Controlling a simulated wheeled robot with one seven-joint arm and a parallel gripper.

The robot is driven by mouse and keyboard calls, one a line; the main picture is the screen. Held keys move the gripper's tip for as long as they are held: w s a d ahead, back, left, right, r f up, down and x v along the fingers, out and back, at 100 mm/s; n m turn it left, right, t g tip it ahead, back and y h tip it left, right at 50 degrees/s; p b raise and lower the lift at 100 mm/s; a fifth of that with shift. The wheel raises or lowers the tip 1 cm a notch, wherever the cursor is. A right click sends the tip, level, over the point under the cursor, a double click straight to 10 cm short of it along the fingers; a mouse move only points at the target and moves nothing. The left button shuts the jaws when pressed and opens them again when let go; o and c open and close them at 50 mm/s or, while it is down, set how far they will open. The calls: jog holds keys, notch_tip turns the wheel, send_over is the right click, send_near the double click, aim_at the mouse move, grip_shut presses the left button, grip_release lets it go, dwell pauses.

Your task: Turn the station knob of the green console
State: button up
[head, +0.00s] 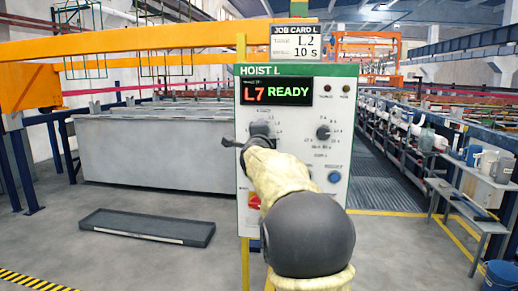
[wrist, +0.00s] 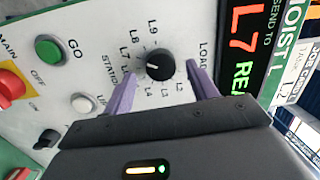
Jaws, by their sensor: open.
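The green console (head: 298,71), headed HOIST L, has a pale panel; its display (head: 277,91) reads L7 READY. The round black station knob (wrist: 158,66) shows in the wrist view, ringed by labels such as L2, L3, L4, L7, L8 and L9. A small white mark on it faces left, towards the L7/L8 side. My gripper (wrist: 161,72) is open, its purple fingers on either side of the knob with visible gaps. Depth to the panel is hard to tell. In the head view my gripper (head: 243,142) partly covers the knob's area.
A job card (head: 296,43) above the console reads L2, 10 S. A second knob (head: 323,132) and a blue button (head: 334,177) sit at right on the panel. A green GO button (wrist: 49,50) and red MAIN switch (wrist: 10,87) are nearby. A dark tray (head: 148,227) lies on the floor.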

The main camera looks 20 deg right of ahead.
jog(key=v, duration=1.6)
jog(key=shift+b, duration=0.35)
jog(key=s+a+f+n+g+y, duration=0.1)
jog(key=a+f+n+g+y, duration=0.2)
jog(key=f, duration=0.5)
jog(key=s+a+f+n+y, duration=0.1)
jog(key=a+f+n+y, duration=0.1)
jog(key=a+f+n, duration=0.35)
jog(key=s+a+f+n+g+y, duration=0.1)
jog(key=f+n+g+y, duration=0.3)
jog(key=f, duration=0.6)
jog(key=s+a+f+n+g, duration=0.3)
jog(key=s+f+n+g, duration=0.55)
jog(key=s+f, duration=0.95)
notch_tip(320, 180, up, 29)
jog(key=n+t+p, duration=0.1)
jog(key=p, duration=2.6)
jog(key=shift+s+n+t+p, duration=0.3)
jog(key=shift+n+t+p, duration=0.05)
jog(key=shift+n, duration=0.05)
